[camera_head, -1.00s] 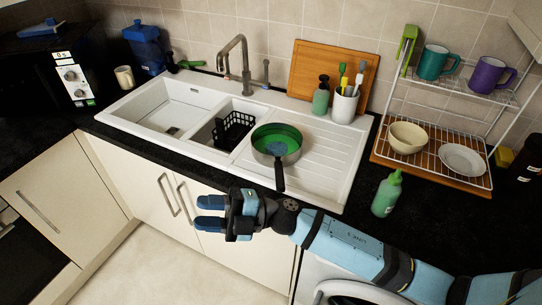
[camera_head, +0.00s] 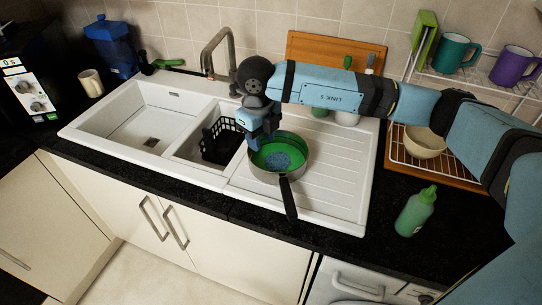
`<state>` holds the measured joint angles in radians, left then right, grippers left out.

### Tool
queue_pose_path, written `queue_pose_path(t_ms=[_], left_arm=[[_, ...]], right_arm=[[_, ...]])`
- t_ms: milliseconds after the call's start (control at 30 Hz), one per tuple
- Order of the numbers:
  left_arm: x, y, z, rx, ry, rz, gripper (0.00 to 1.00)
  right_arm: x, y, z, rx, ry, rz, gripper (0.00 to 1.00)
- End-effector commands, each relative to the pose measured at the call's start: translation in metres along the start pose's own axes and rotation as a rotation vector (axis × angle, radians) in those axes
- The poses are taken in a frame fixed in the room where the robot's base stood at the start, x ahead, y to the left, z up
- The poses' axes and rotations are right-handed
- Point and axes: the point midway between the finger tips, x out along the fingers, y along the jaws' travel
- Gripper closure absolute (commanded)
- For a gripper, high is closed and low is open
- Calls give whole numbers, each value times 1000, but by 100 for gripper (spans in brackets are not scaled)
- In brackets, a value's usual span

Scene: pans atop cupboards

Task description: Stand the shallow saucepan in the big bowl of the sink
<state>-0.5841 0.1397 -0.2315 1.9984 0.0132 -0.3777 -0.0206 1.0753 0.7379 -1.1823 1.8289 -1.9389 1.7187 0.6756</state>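The shallow saucepan (camera_head: 263,174) stands on the sink's drainboard, just right of the small bowl. Its inside is green, its dark handle (camera_head: 288,199) points toward the front edge, and a blue-grey round patch or item (camera_head: 278,160) shows inside. The big bowl (camera_head: 125,128) of the white sink is at the left and looks empty. My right gripper (camera_head: 257,143) points down at the saucepan's back-left rim. Its fingertips overlap the rim in view; whether they touch or grip it is unclear. My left gripper is not in view.
A black rack (camera_head: 222,140) sits in the small bowl between saucepan and big bowl. The tap (camera_head: 229,45) rises behind it. A green bottle (camera_head: 415,211) stands on the right counter. A wire rack with a bowl (camera_head: 424,143) and mugs is at right.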

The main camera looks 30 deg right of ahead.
Motion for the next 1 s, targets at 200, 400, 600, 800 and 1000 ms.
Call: queue_pose_path(t_ms=[200, 400, 600, 800, 1000], left_arm=[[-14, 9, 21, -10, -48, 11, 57], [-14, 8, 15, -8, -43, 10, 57], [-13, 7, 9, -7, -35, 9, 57], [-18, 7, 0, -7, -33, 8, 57], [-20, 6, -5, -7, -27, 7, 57]], right_arm=[[36, 0, -1, 2, 5, -2, 63], [71, 0, -1, 1, 4, 0, 63], [85, 0, -1, 0, 1, 0, 63], [111, 2, -3, 0, 4, 0, 63], [134, 2, -2, -1, 1, 0, 63]])
